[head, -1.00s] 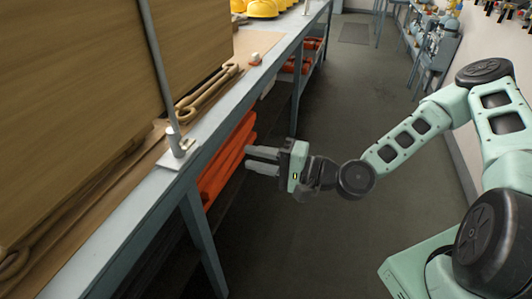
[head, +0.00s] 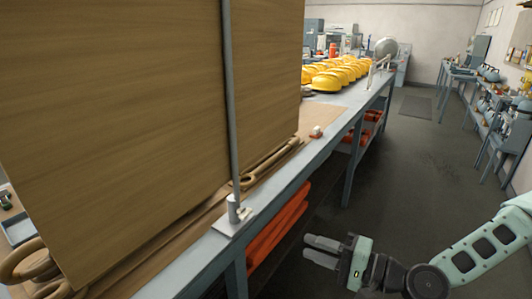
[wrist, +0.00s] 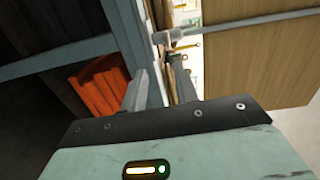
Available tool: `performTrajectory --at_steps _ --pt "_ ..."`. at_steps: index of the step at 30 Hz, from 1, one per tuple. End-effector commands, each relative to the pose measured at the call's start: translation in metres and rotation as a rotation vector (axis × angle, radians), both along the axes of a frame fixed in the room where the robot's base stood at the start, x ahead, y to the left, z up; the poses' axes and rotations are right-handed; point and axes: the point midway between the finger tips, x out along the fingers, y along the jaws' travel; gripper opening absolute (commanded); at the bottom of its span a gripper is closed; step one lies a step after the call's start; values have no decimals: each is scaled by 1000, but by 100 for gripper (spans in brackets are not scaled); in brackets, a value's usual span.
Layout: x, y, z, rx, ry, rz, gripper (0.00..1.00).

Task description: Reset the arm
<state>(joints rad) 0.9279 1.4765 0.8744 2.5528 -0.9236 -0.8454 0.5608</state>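My gripper (head: 313,249) is at the lower middle of the head view, beside the long workbench and over the aisle floor. Its two grey fingers point left toward the bench and stand apart with nothing between them. The wrist view also shows the gripper (wrist: 160,82) open, its fingers on either side of the bench edge in the picture. My green arm reaches in from the lower right of the head view, partly cut off by the frame.
The workbench (head: 297,176) carries a tall wooden panel (head: 150,110), a metal post (head: 230,110) and yellow helmets (head: 335,75). Orange items (head: 278,232) lie on the shelf beneath. Open floor (head: 400,170) runs along the aisle; more benches (head: 492,125) stand at right.

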Motion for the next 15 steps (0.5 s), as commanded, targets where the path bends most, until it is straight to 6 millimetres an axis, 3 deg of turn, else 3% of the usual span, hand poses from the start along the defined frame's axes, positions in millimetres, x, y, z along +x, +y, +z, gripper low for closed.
performTrajectory --at_steps 7,12,15 --pt "-45 24 -51 -429 39 326 30" --pt "-72 16 -73 -756 51 545 30" --pt "-82 6 -73 -931 53 647 30"
